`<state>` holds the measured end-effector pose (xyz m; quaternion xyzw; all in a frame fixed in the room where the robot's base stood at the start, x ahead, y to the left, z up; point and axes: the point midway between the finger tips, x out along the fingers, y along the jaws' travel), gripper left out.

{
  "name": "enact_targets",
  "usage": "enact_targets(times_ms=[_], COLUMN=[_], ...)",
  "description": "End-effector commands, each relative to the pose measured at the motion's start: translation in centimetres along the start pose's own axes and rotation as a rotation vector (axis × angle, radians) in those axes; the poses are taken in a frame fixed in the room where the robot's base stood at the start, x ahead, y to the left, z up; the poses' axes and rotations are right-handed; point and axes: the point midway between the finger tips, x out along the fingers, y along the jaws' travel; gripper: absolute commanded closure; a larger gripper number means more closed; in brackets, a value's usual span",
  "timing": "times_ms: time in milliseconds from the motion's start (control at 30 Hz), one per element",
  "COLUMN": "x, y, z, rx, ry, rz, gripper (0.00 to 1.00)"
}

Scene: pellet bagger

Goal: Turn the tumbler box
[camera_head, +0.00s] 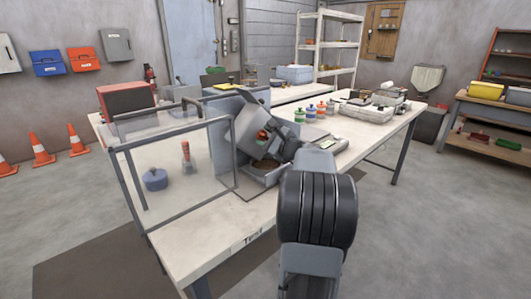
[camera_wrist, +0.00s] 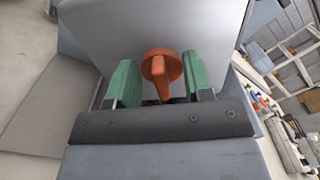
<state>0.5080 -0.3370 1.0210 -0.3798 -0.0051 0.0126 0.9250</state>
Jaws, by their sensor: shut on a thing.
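The tumbler box (camera_head: 247,123) is a grey box on the bagger at the middle of the bench, and it looks tilted. Its grey face fills the top of the wrist view (camera_wrist: 150,25). An orange-red knob (camera_wrist: 160,68) stands on that face; it also shows small in the head view (camera_head: 262,134). My gripper (camera_wrist: 162,82) has its green fingers on either side of the knob and is shut on it. My arm hides part of the box in the head view.
A tray of brown pellets (camera_head: 266,164) lies below the box. A clear framed guard (camera_head: 185,160) stands at the left, with a blue lidded pot (camera_head: 155,179) behind it. Several small coloured jars (camera_head: 310,112) and a grey machine (camera_head: 366,112) stand to the right.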

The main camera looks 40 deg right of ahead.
Motion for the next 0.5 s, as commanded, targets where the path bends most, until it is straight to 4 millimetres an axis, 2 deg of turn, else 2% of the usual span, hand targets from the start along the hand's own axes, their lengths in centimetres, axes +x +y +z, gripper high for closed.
enact_targets(times_ms=[33,500], x=[-0.03,0.04], y=[0.81,1.04], z=[-0.81,-0.72], rx=[-0.046,-0.474], ry=[0.001,0.001], rz=[-0.001,0.001], gripper=[0.96,0.96])
